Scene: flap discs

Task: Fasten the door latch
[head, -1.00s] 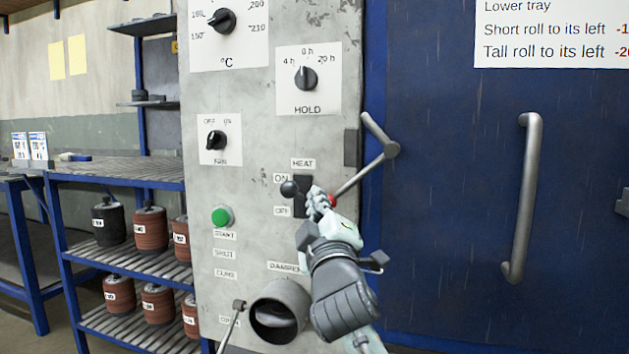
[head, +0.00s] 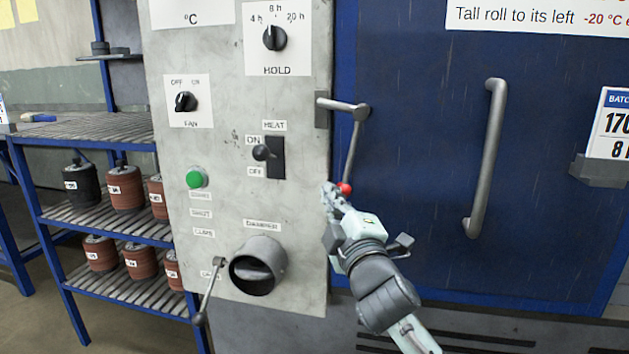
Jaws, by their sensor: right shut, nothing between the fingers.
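The door latch (head: 352,146) is a grey metal lever pivoted near the left edge of the blue door (head: 420,150). Its upper arm reaches left to a dark catch on the grey panel's edge. Its handle hangs down, slightly tilted, and ends in a red ball knob (head: 345,188). My right gripper (head: 332,192) is shut and empty, with its tips just left of the red knob. I cannot tell if they touch it. My left gripper is not in view.
The grey control panel (head: 225,130) stands left of the door, with the heat switch (head: 263,152), a green button (head: 196,178) and a damper pipe (head: 258,266) with its lever. A vertical door handle (head: 487,155) is to the right. A blue rack (head: 110,160) with rolls stands at far left.

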